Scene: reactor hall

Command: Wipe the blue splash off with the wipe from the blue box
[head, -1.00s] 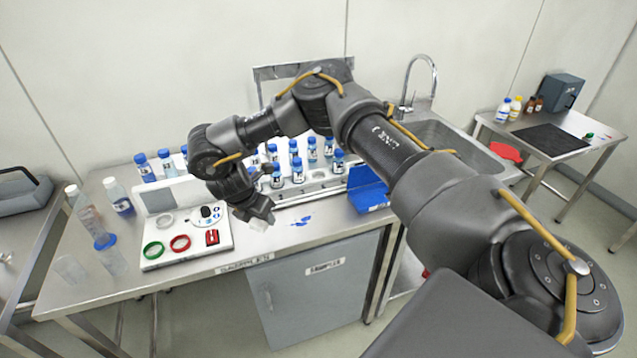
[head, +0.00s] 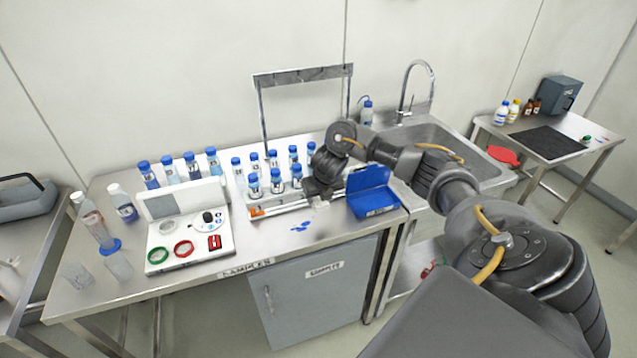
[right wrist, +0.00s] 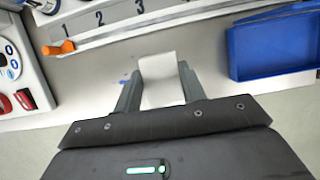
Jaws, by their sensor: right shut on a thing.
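The blue splash (head: 300,227) lies on the steel bench top near its front edge, as a few small blotches. My right gripper (head: 318,198) is behind and slightly right of the splash. It is shut on a white wipe (right wrist: 162,72), which sticks out between the fingers. The open blue box (head: 375,208) stands right of the gripper, its lid raised; it also shows in the right wrist view (right wrist: 272,50). My left gripper is out of view.
A numbered rack (head: 275,208) with several blue-capped bottles stands just behind the gripper. A white device (head: 190,238) with green and red rings is to the left. The sink (head: 440,145) is at the right. The bench around the splash is clear.

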